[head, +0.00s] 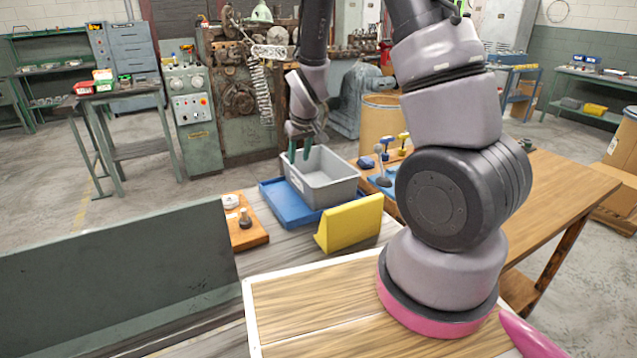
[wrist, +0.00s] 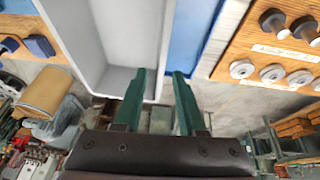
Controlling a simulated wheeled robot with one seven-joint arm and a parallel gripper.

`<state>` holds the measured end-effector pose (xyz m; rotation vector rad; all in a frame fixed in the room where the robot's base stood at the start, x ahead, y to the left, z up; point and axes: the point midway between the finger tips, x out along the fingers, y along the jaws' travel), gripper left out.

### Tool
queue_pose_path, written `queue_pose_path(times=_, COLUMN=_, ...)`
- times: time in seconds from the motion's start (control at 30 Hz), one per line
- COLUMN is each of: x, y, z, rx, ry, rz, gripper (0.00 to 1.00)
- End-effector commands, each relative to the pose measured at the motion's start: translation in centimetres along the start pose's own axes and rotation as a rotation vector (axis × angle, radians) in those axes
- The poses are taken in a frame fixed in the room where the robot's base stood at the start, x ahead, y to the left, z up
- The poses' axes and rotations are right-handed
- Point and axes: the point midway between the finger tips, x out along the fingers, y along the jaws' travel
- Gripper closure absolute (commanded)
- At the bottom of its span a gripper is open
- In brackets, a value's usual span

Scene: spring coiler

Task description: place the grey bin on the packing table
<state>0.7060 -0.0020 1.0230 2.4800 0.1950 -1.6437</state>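The grey bin (head: 330,187) is an open, empty box standing upright at the right part of a blue tray (head: 283,207), on a grey-brown wooden table. My gripper (head: 299,149) points down at the bin's far-left rim in the head view. In the wrist view my gripper (wrist: 162,72) has its two green fingers apart, with the wall of the grey bin (wrist: 120,30) running between them. Whether either finger touches the wall cannot be told. Which surface is the packing table is not marked; a brown wooden table (head: 565,190) stands at the right.
A yellow angled block (head: 350,223) stands in front of the bin. A wooden board (head: 245,228) with small parts lies left of the tray. A blue holder with knobbed parts (head: 383,180) is to the right, near a tan drum (head: 381,125). A dark green panel (head: 120,270) stands at front left.

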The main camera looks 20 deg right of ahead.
Motion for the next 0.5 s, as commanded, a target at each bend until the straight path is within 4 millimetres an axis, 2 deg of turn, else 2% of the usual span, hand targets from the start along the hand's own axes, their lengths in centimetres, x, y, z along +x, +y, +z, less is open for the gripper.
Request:
queue_pose_path(times=0.23, x=3.9, y=0.1, z=0.1, rx=0.002, ry=-0.004, rz=0.001, gripper=0.60)
queue_pose_path(times=0.5, x=6.1, y=0.0, z=0.0, rx=0.002, ry=-0.003, rz=0.000, gripper=0.60)
